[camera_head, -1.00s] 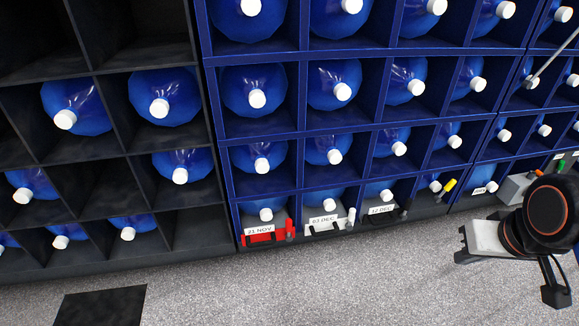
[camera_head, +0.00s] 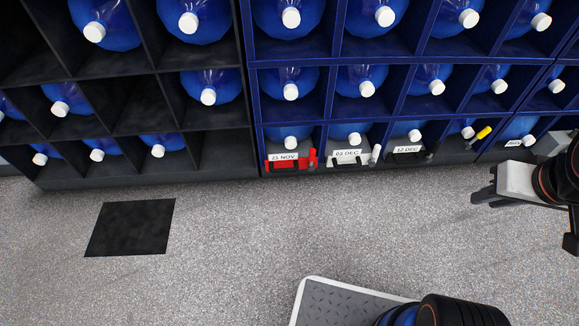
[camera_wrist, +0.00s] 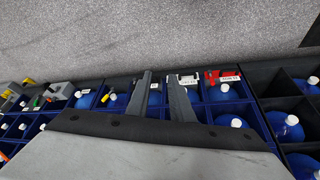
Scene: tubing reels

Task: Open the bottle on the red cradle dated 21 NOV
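The red cradle (camera_head: 291,162) labelled 21 NOV is in the bottom row of the blue rack, at its left end. Its blue bottle (camera_head: 291,132) lies with the white cap (camera_head: 290,142) facing out. In the wrist view, the red cradle (camera_wrist: 222,75) is at the upper right, with its bottle (camera_wrist: 219,94) below it. My gripper (camera_head: 473,199) is out over the floor in front of the rack, well to the right of the red cradle. Its two fingers (camera_wrist: 159,74) are apart with nothing between them.
White-grey 03 DEC (camera_head: 350,157) and dark 12 DEC (camera_head: 408,152) cradles stand right of the red one. A black rack (camera_head: 120,70) adjoins on the left. A black square (camera_head: 131,227) lies on the floor.

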